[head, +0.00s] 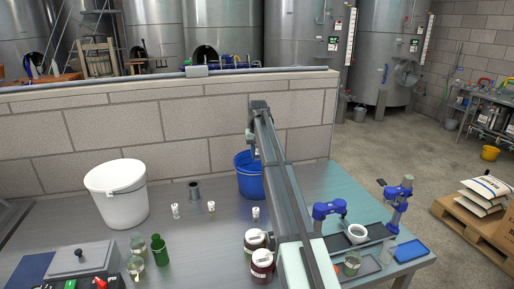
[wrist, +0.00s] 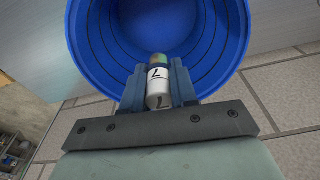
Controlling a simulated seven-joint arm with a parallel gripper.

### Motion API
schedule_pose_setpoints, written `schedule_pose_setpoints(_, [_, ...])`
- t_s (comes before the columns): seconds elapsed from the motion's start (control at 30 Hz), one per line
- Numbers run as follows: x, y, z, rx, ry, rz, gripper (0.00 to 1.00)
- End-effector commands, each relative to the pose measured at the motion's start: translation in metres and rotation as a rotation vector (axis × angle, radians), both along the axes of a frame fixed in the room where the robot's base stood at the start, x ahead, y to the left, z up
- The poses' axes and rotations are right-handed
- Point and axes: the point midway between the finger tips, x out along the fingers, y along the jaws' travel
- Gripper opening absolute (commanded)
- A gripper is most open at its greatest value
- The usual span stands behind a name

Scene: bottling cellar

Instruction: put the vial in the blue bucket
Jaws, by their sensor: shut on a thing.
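The vial (wrist: 158,98) is white with dark marks on its label and a green and orange end. In the wrist view my gripper (wrist: 158,82) is shut on it, one finger on each side. The blue bucket (wrist: 84,48) fills the upper middle of that view, and the vial's coloured end shows against its open inside. In the head view the blue bucket (head: 247,180) stands at the back of the bench by the block wall. My arm hides its right part. My gripper (head: 255,153) is small there, at the bucket's rim; the held vial is hard to make out.
A white bucket (head: 117,198) stands to the left. Small white vials (head: 211,206) and a dark cup (head: 195,191) stand between the buckets. Brown jars (head: 262,262), a green bottle (head: 159,250) and a blue stand (head: 398,200) are nearer or to the right.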

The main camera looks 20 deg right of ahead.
Motion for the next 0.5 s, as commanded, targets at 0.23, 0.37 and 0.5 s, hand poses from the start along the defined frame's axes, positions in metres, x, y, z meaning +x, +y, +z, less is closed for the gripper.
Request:
schedule_pose_setpoints(0.23, [0.0, 0.0, -0.015, 0.0, 0.0, 0.0, 0.0])
schedule_pose_setpoints(0.37, [0.0, 0.0, -0.018, 0.0, 0.0, 0.0, 0.0])
schedule_pose_setpoints(0.5, [0.0, 0.0, -0.019, 0.0, 0.0, 0.0, 0.0])
